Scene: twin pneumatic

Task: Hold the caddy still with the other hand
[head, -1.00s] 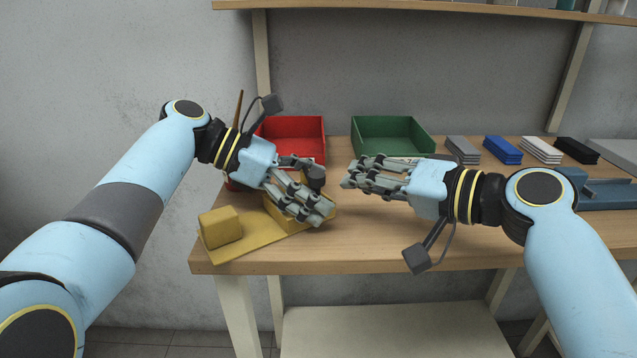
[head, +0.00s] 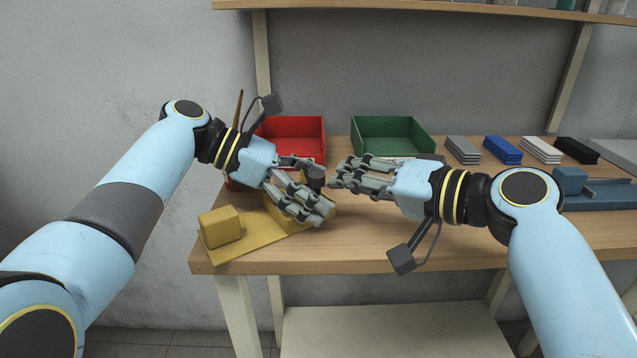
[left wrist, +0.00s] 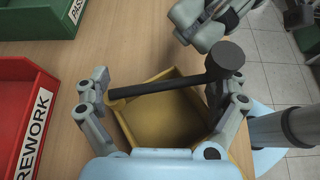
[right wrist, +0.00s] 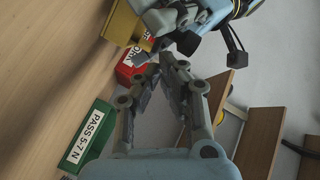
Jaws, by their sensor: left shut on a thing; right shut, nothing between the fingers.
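The yellow caddy (left wrist: 165,122), an open box, sits at the left of the wooden table; in the head view (head: 275,212) my fingers cover much of it. A dark rod with a round knob (left wrist: 224,55) lies across the caddy's opening; the knob is beside the right finger. My right gripper (head: 338,180) is shut and empty, just right of the caddy and apart from it. It also shows in the left wrist view (left wrist: 190,25).
A yellow plate (head: 250,243) with a yellow block (head: 220,227) lies at the front left corner. A red bin (head: 293,128) and a green bin (head: 390,133) stand behind. Several coloured stacks, including a blue one (head: 502,149), line the back right. The front middle is clear.

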